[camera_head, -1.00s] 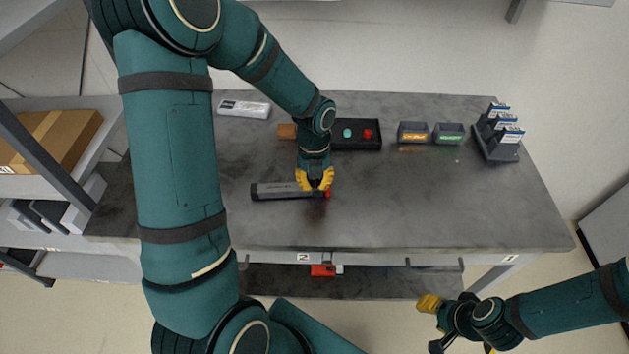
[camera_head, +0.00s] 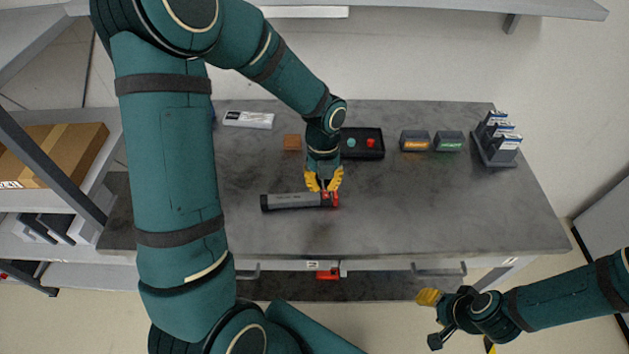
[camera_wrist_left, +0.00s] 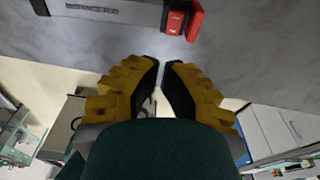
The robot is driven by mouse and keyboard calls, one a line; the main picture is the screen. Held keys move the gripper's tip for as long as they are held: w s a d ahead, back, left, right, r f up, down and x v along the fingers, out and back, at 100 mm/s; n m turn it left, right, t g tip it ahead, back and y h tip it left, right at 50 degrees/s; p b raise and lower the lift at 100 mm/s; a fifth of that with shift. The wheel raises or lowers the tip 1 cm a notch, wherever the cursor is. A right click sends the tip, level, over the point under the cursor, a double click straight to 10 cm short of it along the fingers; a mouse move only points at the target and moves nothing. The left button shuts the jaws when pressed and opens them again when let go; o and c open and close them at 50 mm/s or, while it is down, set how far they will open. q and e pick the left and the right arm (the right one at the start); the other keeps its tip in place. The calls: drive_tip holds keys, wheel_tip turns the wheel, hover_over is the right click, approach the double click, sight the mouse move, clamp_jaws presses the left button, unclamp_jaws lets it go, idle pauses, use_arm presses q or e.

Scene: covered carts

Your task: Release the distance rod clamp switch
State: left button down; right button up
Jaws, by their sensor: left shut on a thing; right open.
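The distance rod (camera_head: 292,202) is a dark grey bar lying on the grey table with a red end. In the left wrist view the rod (camera_wrist_left: 115,10) shows its lettering, with the red clamp switch (camera_wrist_left: 174,21) at its end. My left gripper (camera_head: 324,186) is just above the red end. In the left wrist view its yellow-backed fingers (camera_wrist_left: 162,63) are drawn nearly together, apart from the switch, and I see nothing between them. My right gripper (camera_head: 433,318) is open and empty off the table's front right; its fingers are only partly clear.
A dark box with a green and a red button (camera_head: 362,143) stands behind the rod, beside a brown block (camera_head: 292,142). Orange and green displays (camera_head: 449,141), a rack (camera_head: 494,150) and a white item (camera_head: 248,119) stand along the back. The table (camera_head: 440,205) is clear to the right.

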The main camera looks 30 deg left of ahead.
use_arm(q)
wheel_tip(320, 180, up, 10)
drive_tip(key=d, duration=0.1)
drive_tip(key=shift+s+p, duration=0.4)
drive_tip(key=shift+s, duration=0.05)
drive_tip(key=shift+f, duration=0.15)
